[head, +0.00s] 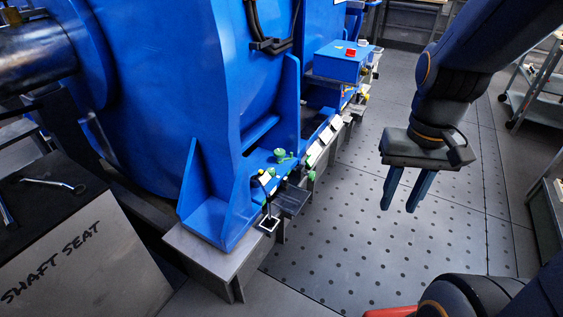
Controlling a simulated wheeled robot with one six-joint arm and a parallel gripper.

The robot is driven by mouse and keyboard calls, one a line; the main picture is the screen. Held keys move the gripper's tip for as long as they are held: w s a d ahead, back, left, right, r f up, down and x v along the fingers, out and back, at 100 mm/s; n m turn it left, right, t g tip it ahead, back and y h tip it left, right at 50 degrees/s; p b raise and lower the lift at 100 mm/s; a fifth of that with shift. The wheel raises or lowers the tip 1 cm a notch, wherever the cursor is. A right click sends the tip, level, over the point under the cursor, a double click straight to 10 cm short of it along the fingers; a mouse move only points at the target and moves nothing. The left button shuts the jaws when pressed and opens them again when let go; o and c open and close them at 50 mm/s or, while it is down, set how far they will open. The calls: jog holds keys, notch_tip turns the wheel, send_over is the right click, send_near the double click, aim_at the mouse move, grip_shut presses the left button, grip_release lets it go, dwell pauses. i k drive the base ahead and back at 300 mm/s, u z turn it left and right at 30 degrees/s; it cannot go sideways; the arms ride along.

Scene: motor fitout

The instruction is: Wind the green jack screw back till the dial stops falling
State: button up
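A green knob-like part (283,155), which looks like the jack screw's head, stands at the foot of the blue motor (225,80). A smaller green part (271,171) is just below it. Small pale and dark fittings sit beside them, and I cannot pick out the dial or its reading. My gripper (398,208) hangs over the dotted floor, well to the right of the green parts. Its two blue fingers point down, apart, with nothing between them.
A blue terminal box (340,62) with a red part on top juts from the motor's side. A shelf cart (535,85) is at upper right. The dotted floor (340,235) beside the motor is clear.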

aim_at(279, 153)
jog(key=i, duration=1.1)
jog(key=u, duration=0.75)
